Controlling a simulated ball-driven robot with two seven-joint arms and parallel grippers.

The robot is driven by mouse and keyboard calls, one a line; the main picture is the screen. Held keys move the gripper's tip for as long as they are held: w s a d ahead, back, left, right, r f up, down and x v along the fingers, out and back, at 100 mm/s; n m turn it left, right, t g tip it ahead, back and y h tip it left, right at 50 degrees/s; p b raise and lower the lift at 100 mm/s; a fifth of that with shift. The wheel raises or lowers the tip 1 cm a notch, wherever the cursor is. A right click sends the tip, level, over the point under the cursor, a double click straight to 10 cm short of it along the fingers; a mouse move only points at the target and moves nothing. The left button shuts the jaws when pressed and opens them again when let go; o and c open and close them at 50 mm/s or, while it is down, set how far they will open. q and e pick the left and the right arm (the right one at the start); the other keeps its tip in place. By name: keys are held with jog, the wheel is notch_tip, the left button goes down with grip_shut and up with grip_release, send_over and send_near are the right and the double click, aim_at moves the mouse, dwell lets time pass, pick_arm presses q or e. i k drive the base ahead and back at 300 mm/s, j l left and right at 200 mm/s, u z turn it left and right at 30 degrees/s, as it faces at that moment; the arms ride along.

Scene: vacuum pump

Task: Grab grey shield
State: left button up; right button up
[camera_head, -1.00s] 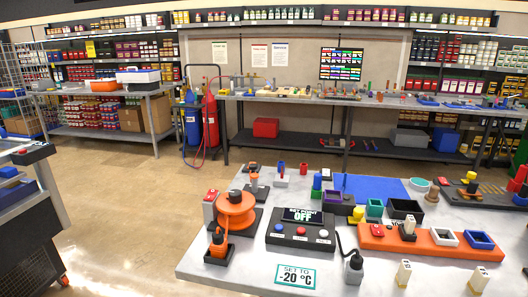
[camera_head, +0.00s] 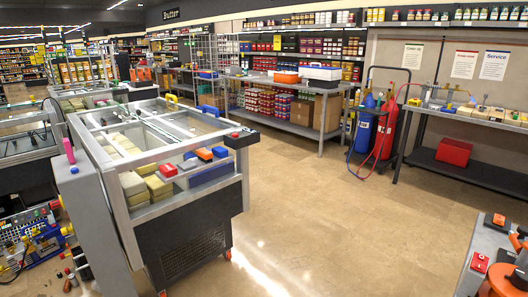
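I cannot pick out a grey shield with certainty in the head view. A tall plain grey panel (camera_head: 92,225) stands at the left end of the chest freezer, but I cannot tell whether it is a separate part. Neither of my grippers shows.
The chest freezer (camera_head: 190,240) on wheels, with yellow blocks inside, fills the left middle. Open floor (camera_head: 315,215) lies right of it. A worktable (camera_head: 470,260) with an orange spool (camera_head: 500,281) is at the lower right. Red (camera_head: 388,130) and blue (camera_head: 363,132) cylinders stand behind.

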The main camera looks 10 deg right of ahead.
aim_at(486, 96)
jog(key=i+j, duration=0.25)
jog(key=i, duration=0.2)
jog(key=i+j+u, duration=0.15)
jog(key=i, duration=0.35)
jog(key=i+l+z, duration=0.1)
jog(key=i+z, duration=0.15)
jog(key=z, duration=0.15)
jog(key=i+z, duration=0.3)
jog(key=z, duration=0.15)
jog(key=i+j+z, duration=0.1)
jog(key=i+z, duration=0.15)
jog(key=z, duration=0.15)
jog(key=i+l+z, duration=0.1)
jog(key=i+z, duration=0.25)
jog(key=i, duration=0.3)
jog(key=i+z, duration=0.4)
jog(key=i, duration=0.2)
jog(key=i+z, duration=0.1)
jog(key=i, duration=0.75)
jog(key=i+j+z, duration=0.1)
jog(key=i, duration=0.8)
jog(key=i+j+z, duration=0.1)
jog(key=i, duration=0.75)
jog(key=i+z, duration=0.25)
jog(key=i, duration=0.55)
jog(key=i+j+z, duration=0.2)
jog(key=i, duration=0.65)
